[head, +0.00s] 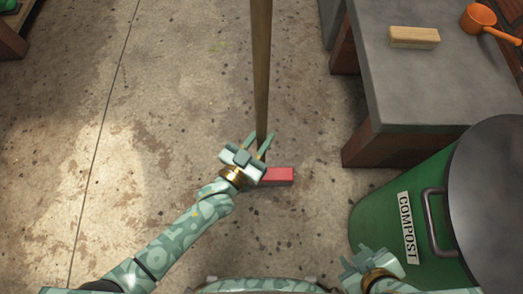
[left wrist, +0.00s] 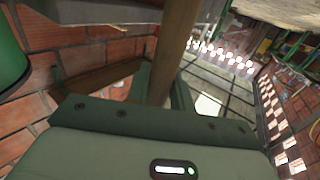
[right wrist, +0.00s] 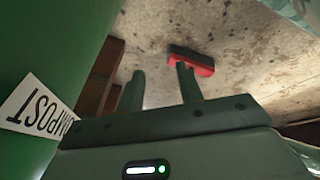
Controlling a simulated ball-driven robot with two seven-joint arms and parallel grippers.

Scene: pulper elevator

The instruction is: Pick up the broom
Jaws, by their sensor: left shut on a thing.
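The broom has a long wooden handle (head: 261,70) that runs from the top of the head view down to my left gripper. Its red head (head: 277,175) is on the concrete floor, partly covered by that gripper. My left gripper (head: 263,147) is shut on the handle, with a finger on each side of it. The handle also shows between the fingers in the left wrist view (left wrist: 170,50). My right gripper (head: 357,264) is open and empty beside the green compost bin. In the right wrist view, the red broom head (right wrist: 191,61) lies beyond its parted fingers (right wrist: 160,84).
The green compost bin (head: 385,214) with a dark round lid stands at the lower right. A grey-topped bench (head: 425,85) at upper right carries a wooden block (head: 414,37) and an orange scoop (head: 479,19). The floor to the left (head: 60,150) is clear.

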